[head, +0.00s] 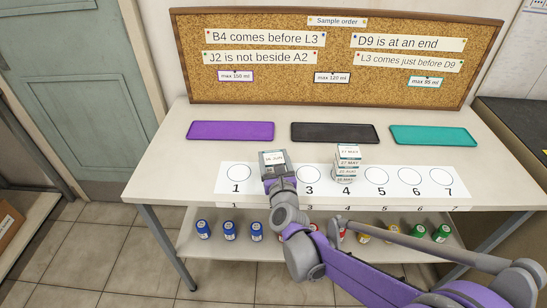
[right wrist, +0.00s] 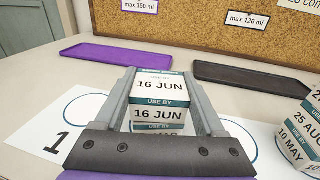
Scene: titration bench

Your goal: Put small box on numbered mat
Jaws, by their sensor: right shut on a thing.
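The small box (head: 272,158), white with a teal "USE BY 16 JUN" label, is between the fingers of my right gripper (head: 276,172). In the right wrist view the box (right wrist: 160,85) is gripped on both sides. Part of another labelled box (right wrist: 158,128) shows directly under it; whether they touch I cannot tell. The white numbered mat (head: 328,187) runs along the front of the table. The gripper is over the position between 1 and 3, hiding that circle. Several similar boxes (head: 346,165) stand stacked at number 4. My left gripper is not in view.
Purple (head: 231,131), black (head: 334,133) and teal (head: 433,135) trays lie behind the mat. A corkboard (head: 335,55) with order clues stands at the back. Circles 1, 3, 5, 6 and 7 look empty. Capped bottles (head: 229,231) stand on the lower shelf.

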